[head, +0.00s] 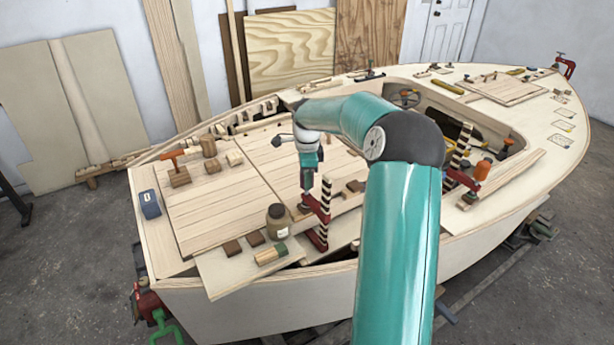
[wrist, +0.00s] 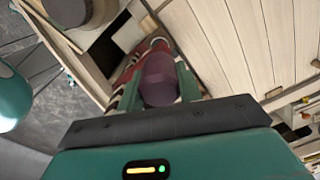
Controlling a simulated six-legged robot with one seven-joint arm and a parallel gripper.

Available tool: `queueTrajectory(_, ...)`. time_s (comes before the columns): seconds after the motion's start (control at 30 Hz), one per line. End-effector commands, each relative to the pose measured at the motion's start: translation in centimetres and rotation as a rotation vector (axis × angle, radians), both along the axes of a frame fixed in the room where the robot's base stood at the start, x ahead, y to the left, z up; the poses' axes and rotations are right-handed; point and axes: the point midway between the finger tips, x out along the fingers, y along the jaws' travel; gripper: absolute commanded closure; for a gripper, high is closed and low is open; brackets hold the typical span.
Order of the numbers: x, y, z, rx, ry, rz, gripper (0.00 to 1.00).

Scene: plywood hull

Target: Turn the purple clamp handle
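The purple clamp handle (wrist: 159,78) shows in the wrist view, between the two fingers of my gripper (wrist: 158,88). One finger is close on each side of it. I cannot tell whether both fingers press on it. Beyond the handle is the clamp's red body (wrist: 155,45). In the head view my gripper (head: 307,190) points down at the top of a red clamp (head: 323,215) with a black-and-white striped bar, at the near edge of the hull. The purple handle is hidden there by my gripper.
A brown jar (head: 277,222) and wood blocks (head: 232,248) stand left of the clamp on the deck. A blue box (head: 149,204) is at the left deck edge.

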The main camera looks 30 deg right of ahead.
Motion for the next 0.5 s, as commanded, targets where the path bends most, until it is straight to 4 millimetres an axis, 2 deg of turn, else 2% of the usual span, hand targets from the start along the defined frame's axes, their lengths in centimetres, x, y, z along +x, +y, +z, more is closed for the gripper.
queueTrajectory(0.27, 0.04, 0.06, 0.06, -0.002, 0.0, 0.029, 0.88)
queueTrajectory(0.5, 0.06, 0.05, 0.07, -0.007, 0.001, 0.141, 0.88)
